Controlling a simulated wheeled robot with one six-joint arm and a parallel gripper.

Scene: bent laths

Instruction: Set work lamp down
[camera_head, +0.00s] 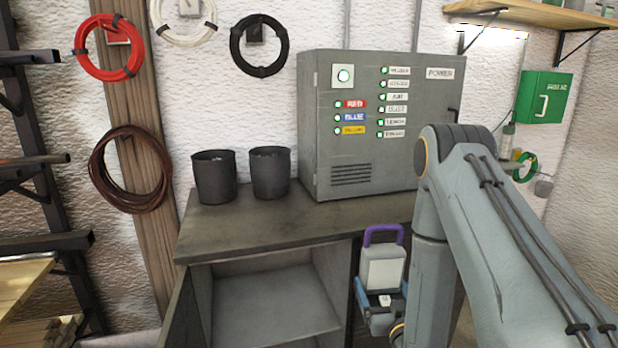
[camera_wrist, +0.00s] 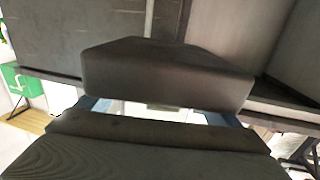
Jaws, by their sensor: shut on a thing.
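The work lamp (camera_head: 382,268) is a small pale box with a purple handle on top. It is upright in the head view, in front of the cabinet's right side. My gripper (camera_head: 381,299) is shut on its lower part, with blue parts showing around it. In the wrist view my gripper's dark jaws (camera_wrist: 160,112) fill the middle, and only a thin strip of the pale lamp shows between them. The lamp's underside is hidden, and I see no surface touching it from below.
A dark bench top (camera_head: 240,223) holds two black bins (camera_head: 214,178) and a grey power cabinet (camera_head: 378,170) with lit indicators. Bare bench lies in front of the bins. Below is an open compartment (camera_head: 270,300). A wooden shelf (camera_head: 535,14) and green box (camera_head: 543,97) are at right.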

